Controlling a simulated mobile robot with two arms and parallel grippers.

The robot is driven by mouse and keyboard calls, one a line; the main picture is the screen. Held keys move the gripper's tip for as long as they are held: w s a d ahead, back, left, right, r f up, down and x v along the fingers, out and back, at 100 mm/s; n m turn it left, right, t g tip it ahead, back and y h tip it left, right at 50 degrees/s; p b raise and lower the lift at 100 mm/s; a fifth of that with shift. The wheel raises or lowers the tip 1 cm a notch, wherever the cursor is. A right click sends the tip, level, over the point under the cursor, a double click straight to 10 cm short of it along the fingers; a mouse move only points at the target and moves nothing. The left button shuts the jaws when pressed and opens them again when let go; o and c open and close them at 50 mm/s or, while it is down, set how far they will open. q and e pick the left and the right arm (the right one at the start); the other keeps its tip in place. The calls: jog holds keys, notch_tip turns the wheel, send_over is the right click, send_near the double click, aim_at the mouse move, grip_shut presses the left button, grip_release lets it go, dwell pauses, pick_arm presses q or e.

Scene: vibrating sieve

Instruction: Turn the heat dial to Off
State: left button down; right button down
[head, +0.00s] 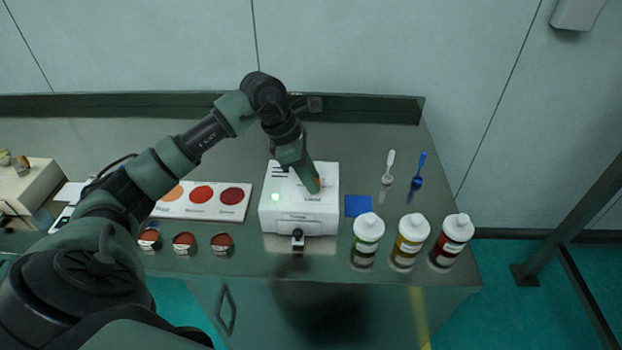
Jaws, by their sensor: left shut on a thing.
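A white box-shaped device (270,219) stands on the dark bench with labels on its top and front. A small green light (276,197) glows at its left. My left arm comes in from the left, and its gripper (315,187) points down onto the right part of the device's top. Its fingers are shut at the spot above a printed label, on what appears to be the heat dial. The fingers hide the dial, so I cannot read its setting. A small black knob (297,236) sticks out at the device's front. My right gripper is not in view.
Several bottles (410,236) stand at the right front. A blue square (357,206) lies beside the device, with a white spoon (388,172) and a blue spoon (418,172) behind. A colour card (234,206) and small jars (184,242) are left. The bench's back is mostly clear.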

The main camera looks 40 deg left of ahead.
pick_arm(q)
jog(key=n+t+y+b, duration=0.1)
jog(key=n+b, duration=0.1)
jog(key=n, duration=0.2)
jog(key=shift+f+b, duration=0.1)
jog(key=shift+b, duration=0.2)
jog(key=n+t+y+b, duration=0.1)
jog(key=n, duration=0.3)
jog(key=shift+d+b, duration=0.15)
jog(key=shift+b, duration=0.2)
jog(key=shift+n+y, duration=0.3)
jog(key=shift+n, duration=0.1)
jog(key=shift+r, duration=0.2)
jog(key=c, duration=1.1)
grip_release()
jog(key=shift+s, duration=0.1)
